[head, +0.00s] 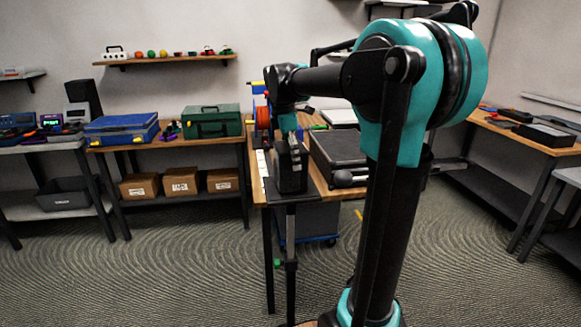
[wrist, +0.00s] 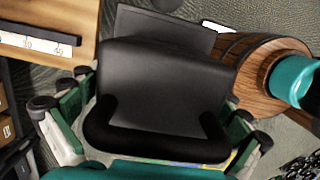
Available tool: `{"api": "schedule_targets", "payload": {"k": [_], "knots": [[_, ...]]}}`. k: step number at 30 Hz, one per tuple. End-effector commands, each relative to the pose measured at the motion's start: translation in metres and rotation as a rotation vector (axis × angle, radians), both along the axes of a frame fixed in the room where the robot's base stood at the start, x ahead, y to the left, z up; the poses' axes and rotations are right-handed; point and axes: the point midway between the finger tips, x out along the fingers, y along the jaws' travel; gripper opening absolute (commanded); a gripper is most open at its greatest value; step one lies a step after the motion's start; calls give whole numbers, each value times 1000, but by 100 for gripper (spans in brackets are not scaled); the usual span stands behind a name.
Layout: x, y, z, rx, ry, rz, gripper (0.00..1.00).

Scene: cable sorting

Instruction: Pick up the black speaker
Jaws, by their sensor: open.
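The black speaker (head: 291,168) stands upright at the near end of the wooden table in the head view. It looks like a dark box. In the wrist view a large black body (wrist: 165,85), which I take to be the speaker, fills the middle. My gripper (head: 288,133) points down right above it in the head view. In the wrist view my gripper (wrist: 150,122) is open, with green fingers with black tips to the left and right of the black body. I cannot tell whether the fingers touch it. The speaker's lower part is hidden in the wrist view.
A white ruler strip (wrist: 35,43) runs along the table edge on the left. A green case (head: 212,122) and blue case (head: 121,128) sit on the left table.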

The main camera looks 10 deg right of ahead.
Motion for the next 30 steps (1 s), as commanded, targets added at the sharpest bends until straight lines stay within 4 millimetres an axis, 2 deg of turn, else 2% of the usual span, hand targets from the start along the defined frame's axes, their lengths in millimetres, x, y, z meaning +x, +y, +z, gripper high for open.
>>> {"api": "schedule_targets", "payload": {"k": [3,19,30], "knots": [[0,0,0,0,0,0,98],[0,0,0,0,0,0,32],[0,0,7,0,0,0,30]]}}
